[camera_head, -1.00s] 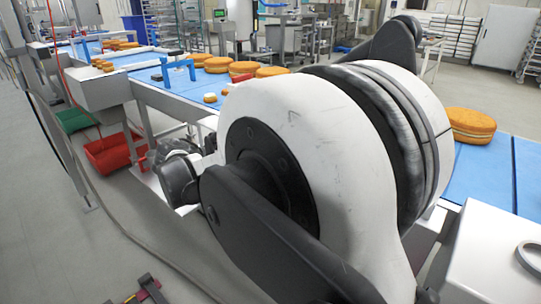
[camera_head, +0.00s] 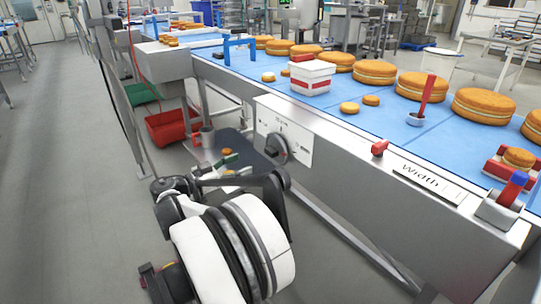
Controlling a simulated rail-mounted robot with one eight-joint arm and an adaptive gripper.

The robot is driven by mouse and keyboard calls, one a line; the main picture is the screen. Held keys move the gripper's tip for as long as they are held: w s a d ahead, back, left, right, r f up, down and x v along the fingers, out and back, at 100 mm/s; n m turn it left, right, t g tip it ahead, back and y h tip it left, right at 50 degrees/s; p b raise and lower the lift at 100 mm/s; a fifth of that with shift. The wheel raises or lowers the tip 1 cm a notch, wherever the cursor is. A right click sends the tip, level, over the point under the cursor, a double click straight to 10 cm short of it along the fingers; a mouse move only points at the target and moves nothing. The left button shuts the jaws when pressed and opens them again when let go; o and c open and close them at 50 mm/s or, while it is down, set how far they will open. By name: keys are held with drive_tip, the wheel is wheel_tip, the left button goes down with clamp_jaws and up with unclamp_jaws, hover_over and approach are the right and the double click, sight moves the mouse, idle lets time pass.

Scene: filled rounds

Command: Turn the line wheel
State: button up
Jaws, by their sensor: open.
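A dark, round wheel (camera_head: 275,149) is mounted on a white marked plate (camera_head: 297,142) on the front side of the conveyor frame. It looks like the line wheel, though its printing is too small to read.
The blue conveyor (camera_head: 335,97) carries several filled rounds (camera_head: 375,72) and a white-and-red box (camera_head: 311,78). A Width label (camera_head: 427,184), a red knob (camera_head: 379,148) and a blue-and-red lever (camera_head: 513,187) are along the front. A red crate (camera_head: 170,128) stands on the floor. The left floor is open.

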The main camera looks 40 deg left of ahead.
sight(268, 153)
drive_tip(key=b+x, duration=0.3)
drive_tip(key=x, duration=0.8)
drive_tip(key=shift+w+d, duration=0.15)
drive_tip(key=shift+w, duration=0.2)
drive_tip(key=c, duration=1.1)
